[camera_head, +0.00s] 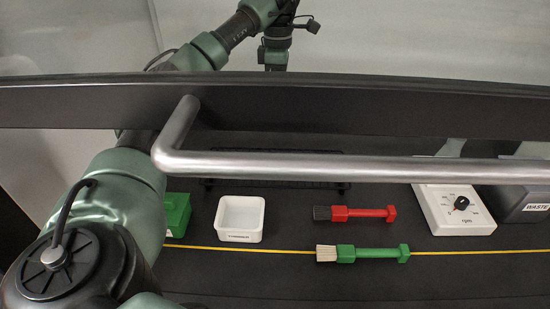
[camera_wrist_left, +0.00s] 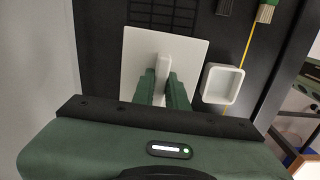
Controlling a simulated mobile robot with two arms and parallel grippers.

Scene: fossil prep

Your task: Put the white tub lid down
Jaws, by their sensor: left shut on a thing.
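The white tub lid (camera_wrist_left: 190,55) is a flat square plate with an upright grip in its middle. In the left wrist view my left gripper (camera_wrist_left: 164,78) is shut on that grip. The lid looks much larger than the tub, so it seems raised above the dark surface; its exact height I cannot tell. The open white tub (camera_head: 241,219) stands in the head view left of centre, and in the wrist view (camera_wrist_left: 222,84) just right of the lid, uncovered. In the head view the lid and my left fingers are hidden behind a dark crossbar. My right gripper is not in view.
A dark crossbar with a metal handle (camera_head: 330,167) spans the head view. A green box (camera_head: 177,214) stands left of the tub. A red brush (camera_head: 362,213), a green brush (camera_head: 372,253), a dial unit (camera_head: 453,210) and a waste bin (camera_head: 520,205) lie to the right. A dark rack (camera_head: 310,185) is behind.

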